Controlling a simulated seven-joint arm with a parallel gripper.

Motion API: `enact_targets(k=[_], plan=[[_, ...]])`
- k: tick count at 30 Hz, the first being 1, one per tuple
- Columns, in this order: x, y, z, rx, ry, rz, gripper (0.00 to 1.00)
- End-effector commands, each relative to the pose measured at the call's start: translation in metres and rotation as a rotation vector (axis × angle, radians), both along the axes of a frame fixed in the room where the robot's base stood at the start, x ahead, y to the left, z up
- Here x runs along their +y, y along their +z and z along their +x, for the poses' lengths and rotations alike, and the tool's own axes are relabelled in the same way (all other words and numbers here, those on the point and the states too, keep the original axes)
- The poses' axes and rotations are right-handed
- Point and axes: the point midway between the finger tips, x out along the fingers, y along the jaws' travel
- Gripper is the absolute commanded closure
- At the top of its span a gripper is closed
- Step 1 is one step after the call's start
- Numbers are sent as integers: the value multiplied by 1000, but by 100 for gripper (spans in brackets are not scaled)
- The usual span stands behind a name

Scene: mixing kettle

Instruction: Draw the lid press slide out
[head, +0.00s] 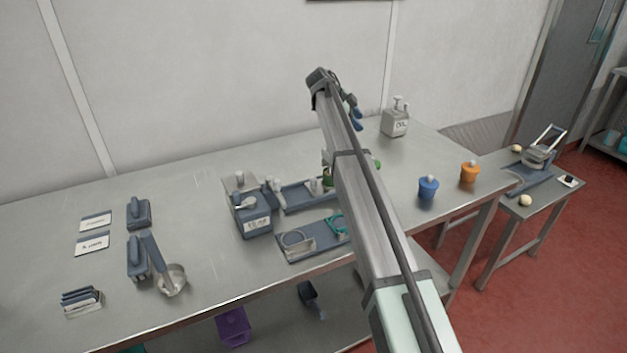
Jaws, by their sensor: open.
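A press-like device (540,153) with a raised pale handle stands on the small side table at the right. A flat blue-grey piece (528,179) lies at its base. I cannot tell for certain whether this piece is the lid press slide. My gripper (354,118) shows only in part, just right of my arm's upper end, with small blue tips. It is open, hangs over the back of the long bench and is well apart from the press. My arm hides part of the bench behind it.
The long steel bench (60,220) holds a labelled box (257,226), blue trays (303,250), a ladle (172,282), a blue cup (428,187), an orange cup (469,171) and a pump bottle (396,122). Pale balls (525,200) lie by the press. A floor gap separates bench and side table.

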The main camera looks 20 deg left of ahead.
Motion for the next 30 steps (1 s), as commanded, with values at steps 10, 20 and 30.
enact_targets(k=[10, 20, 30], plan=[[116, 4, -141, 212, 116, -37, 51], [123, 2, -230, 417, 335, 50, 51], [118, -10, -240, 457, 397, 80, 51]])
